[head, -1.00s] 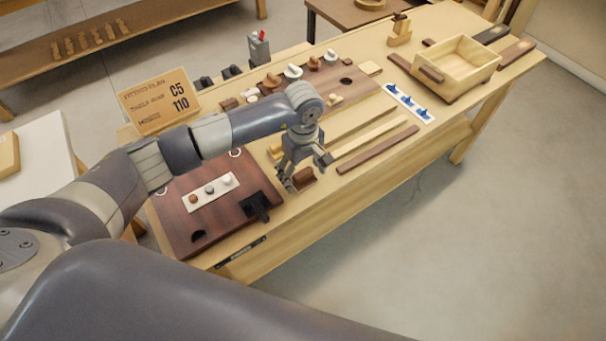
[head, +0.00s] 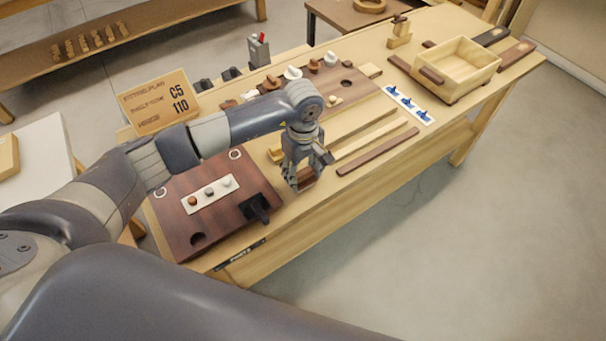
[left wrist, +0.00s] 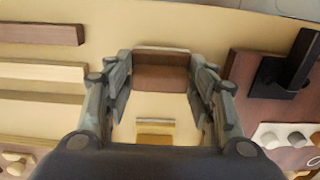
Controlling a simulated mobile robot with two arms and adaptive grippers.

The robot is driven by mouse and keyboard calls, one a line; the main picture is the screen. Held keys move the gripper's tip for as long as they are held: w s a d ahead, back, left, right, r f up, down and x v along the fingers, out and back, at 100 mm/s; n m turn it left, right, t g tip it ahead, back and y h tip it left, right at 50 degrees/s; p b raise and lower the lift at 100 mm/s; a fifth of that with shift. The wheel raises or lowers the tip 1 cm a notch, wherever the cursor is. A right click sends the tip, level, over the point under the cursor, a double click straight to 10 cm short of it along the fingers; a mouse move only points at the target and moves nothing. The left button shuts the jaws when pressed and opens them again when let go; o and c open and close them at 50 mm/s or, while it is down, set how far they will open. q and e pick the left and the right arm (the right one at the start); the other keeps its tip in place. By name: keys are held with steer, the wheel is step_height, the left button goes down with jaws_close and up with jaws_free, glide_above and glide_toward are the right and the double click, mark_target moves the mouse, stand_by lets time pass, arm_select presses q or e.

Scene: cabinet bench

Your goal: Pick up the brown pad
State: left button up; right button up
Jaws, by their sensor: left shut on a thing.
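The brown pad (left wrist: 161,76) is a small reddish-brown block between the fingertips of my left gripper in the left wrist view. My left gripper (head: 303,184) is shut on it, one finger on each side. In the head view the gripper points down near the front edge of the bench, and its fingers hide most of the pad. I cannot tell whether the pad touches the bench top. My right gripper is not in view.
A dark brown board (head: 222,228) with a black bracket (head: 258,206) lies left of the gripper. A small yellow block (left wrist: 155,127) is just behind the pad. Wooden strips (head: 378,151) lie to the right. A wooden box (head: 456,66) stands at the bench's far right.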

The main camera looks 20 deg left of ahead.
arm_select(q)
step_height(320, 180, up, 2)
steer(key=shift+s+r+b, duration=0.1)
steer(key=shift+r+b, duration=0.1)
steer(key=shift+b, duration=0.35)
steer(key=s+d+b, duration=0.1)
steer(key=s+d, duration=0.2)
steer(key=s, duration=0.4)
steer(key=s+d+r+b, duration=0.1)
steer(key=s+d+b, duration=0.1)
steer(key=s, duration=0.5)
steer(key=shift+s+d+r, duration=0.2)
steer(key=shift+d+r, duration=0.1)
steer(key=shift+d, duration=0.55)
